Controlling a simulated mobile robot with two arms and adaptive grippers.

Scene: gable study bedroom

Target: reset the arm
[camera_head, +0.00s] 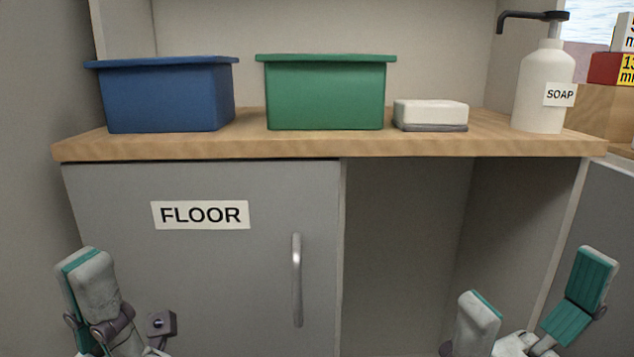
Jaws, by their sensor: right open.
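My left gripper (88,285) is at the lower left, in front of the closed grey cabinet door. One pale finger with a teal edge shows clearly, and the rest is cut off by the bottom edge, so I cannot tell its opening. My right gripper (538,283) is at the lower right, in front of the open cabinet compartment. Its two pale fingers with teal pads are spread wide apart, with nothing between them. The lower parts of both arms are out of the picture.
A wooden counter (320,146) carries a blue bin (168,98), a green bin (326,95), a white and grey block (430,114) and a soap bottle (542,90). Below, the door labelled FLOOR (200,215) has a vertical handle (296,280). The open compartment (400,245) looks empty where visible.

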